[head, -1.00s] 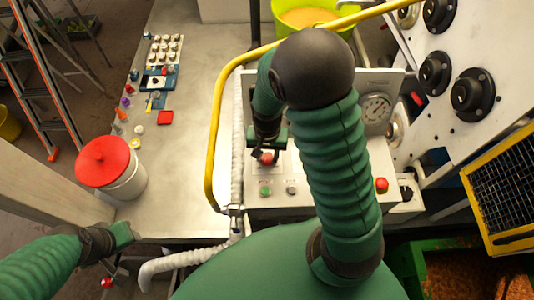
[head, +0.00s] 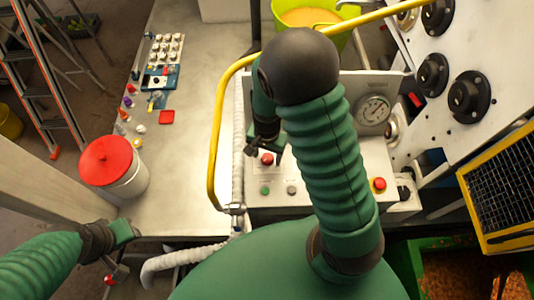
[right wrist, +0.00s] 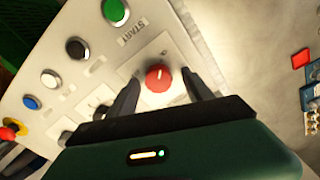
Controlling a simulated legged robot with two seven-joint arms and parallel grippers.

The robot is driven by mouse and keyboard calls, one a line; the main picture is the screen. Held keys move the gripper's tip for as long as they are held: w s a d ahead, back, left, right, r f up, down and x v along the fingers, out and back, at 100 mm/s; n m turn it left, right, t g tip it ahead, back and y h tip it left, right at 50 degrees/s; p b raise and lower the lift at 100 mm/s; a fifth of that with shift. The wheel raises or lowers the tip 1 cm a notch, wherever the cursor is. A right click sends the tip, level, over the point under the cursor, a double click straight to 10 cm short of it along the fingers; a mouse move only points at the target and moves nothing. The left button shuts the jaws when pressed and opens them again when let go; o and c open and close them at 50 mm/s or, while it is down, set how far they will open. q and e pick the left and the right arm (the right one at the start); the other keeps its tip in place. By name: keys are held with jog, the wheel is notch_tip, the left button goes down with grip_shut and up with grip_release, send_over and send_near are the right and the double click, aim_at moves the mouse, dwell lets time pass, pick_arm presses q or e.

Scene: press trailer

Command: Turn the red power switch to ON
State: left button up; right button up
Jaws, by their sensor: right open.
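The red power switch (head: 267,158) is a round red knob on the pale control panel. In the right wrist view the red knob (right wrist: 158,79) carries a short white mark and sits between my two dark fingers. My right gripper (right wrist: 158,92) is open, with one finger on each side of the knob and gaps visible. In the head view my right gripper (head: 266,154) is just above the knob, partly hidden by my arm. My left gripper (head: 132,231) is at the lower left, away from the panel; its fingers are unclear.
A yellow rail (head: 213,150) curves left of the panel. A red-lidded container (head: 106,160) stands on the grey table.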

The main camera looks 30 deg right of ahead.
aim_at(267, 157)
notch_tip(267, 157, up, 17)
jog(key=b, duration=0.1)
jog(key=shift+f, duration=0.15)
jog(key=shift+w, duration=0.1)
dwell(0.3)
